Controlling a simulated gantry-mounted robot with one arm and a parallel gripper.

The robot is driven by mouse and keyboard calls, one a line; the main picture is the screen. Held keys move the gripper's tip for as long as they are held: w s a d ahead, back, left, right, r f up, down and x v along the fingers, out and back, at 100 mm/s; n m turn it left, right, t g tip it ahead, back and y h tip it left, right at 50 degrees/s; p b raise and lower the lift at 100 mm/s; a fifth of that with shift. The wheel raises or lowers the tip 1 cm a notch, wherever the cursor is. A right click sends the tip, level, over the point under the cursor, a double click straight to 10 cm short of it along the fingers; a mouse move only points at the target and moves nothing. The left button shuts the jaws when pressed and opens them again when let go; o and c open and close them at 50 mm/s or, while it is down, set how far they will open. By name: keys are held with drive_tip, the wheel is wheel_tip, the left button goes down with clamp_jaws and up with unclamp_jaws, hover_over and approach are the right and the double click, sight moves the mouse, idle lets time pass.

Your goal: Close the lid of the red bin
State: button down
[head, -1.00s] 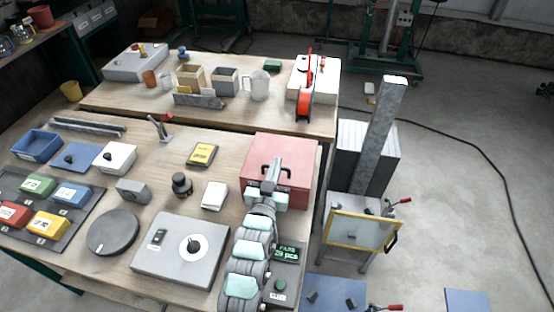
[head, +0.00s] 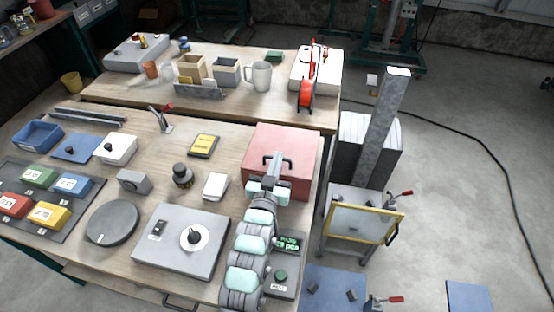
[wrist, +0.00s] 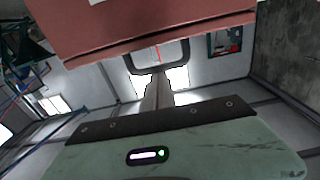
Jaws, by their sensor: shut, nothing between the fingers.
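The red bin (head: 300,146) stands at the right end of the front table. Its red top carries a dark loop handle (head: 278,160) near the front edge. From above the lid looks flat over the bin; I cannot tell whether it is fully seated. In the wrist view the red bin (wrist: 150,25) fills the top, with a dark line along its edge and the handle (wrist: 160,60) below. My gripper (head: 269,172) is shut and empty, just in front of the handle. Its fingers also show in the wrist view (wrist: 157,92), overlapping the handle; I cannot tell whether they touch.
A grey device with a white dial (head: 180,240) and a counter box (head: 288,262) lie either side of my arm. A white block (head: 215,186) and a yellow-faced box (head: 203,145) are left of the bin. A yellow-framed panel (head: 360,222) stands right of the table.

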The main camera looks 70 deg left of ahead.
drive_tip(key=r, duration=0.1)
drive_tip(key=r+p, duration=0.1)
drive_tip(key=r, duration=0.1)
drive_tip(key=shift+w+a+r+p, duration=0.1)
drive_tip(key=shift+w+a+p, duration=0.1)
drive_tip(key=shift+p, duration=0.1)
drive_tip(key=shift+s+d+r, duration=0.1)
drive_tip(key=shift+d+r, duration=0.05)
drive_tip(key=shift+r, duration=0.15)
drive_tip(key=f+v, duration=0.1)
drive_tip(key=v, duration=0.8)
drive_tip(key=shift+s+d, duration=0.15)
drive_tip(key=shift+d, duration=0.05)
